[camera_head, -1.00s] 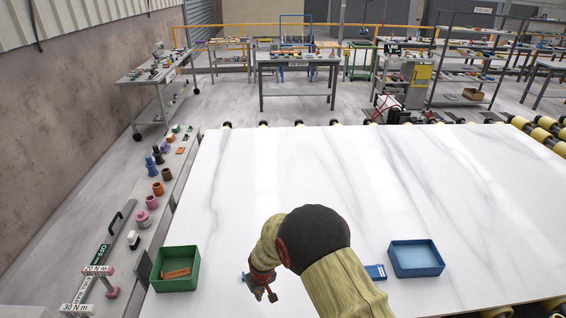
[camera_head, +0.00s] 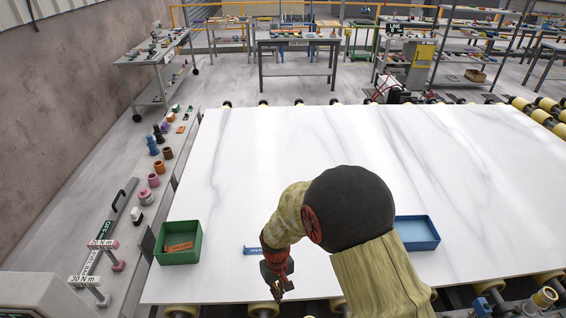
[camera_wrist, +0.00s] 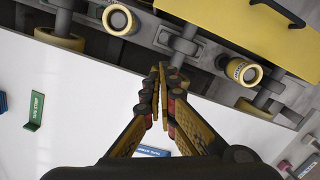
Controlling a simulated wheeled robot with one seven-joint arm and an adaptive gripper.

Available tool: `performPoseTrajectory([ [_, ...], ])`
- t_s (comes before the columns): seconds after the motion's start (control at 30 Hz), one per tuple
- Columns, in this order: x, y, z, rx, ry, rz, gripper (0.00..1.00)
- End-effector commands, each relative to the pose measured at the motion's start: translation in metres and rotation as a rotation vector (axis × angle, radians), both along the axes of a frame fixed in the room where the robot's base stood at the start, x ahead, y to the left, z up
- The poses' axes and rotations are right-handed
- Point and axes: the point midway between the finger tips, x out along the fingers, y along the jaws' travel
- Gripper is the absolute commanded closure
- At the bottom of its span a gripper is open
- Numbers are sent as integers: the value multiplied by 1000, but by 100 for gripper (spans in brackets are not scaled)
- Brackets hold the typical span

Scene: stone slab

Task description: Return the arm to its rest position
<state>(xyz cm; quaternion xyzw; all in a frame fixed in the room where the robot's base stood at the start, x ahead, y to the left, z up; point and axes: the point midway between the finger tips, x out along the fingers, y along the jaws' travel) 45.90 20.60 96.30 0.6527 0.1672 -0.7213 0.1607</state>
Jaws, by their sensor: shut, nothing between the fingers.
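My gripper (camera_head: 279,290) is shut and empty. It hangs over the near edge of the white stone slab (camera_head: 270,190), above the rollers, with my arm bent to its right. In the wrist view my gripper (camera_wrist: 162,75) has its fingertips together, with slab and roller frame behind them. My upper arm hides part of the slab's right front.
A green bin (camera_head: 196,250) with an orange block (camera_head: 180,247) stands at the slab's left front. A blue bin (camera_head: 428,246) is partly hidden by my arm. A small blue piece (camera_head: 252,250) lies by my gripper. A green labelled piece (camera_wrist: 36,110) shows in the wrist view.

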Motion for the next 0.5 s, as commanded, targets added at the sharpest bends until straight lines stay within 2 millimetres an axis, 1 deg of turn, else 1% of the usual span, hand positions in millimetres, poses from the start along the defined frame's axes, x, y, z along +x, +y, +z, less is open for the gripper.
performPoseTrajectory([
  [0.03, -3, -7, 15, 1, -5, -14, 100],
  [0.17, -19, -32, 57, -1, -10, -58, 100],
  [0.2, -25, -40, 71, -1, -16, -74, 100],
  [0.3, -41, -63, 104, 3, -36, -114, 100],
  [0.4, -59, -84, 133, 10, -65, -157, 100],
  [0.5, -78, -105, 157, 19, -103, -198, 100],
])
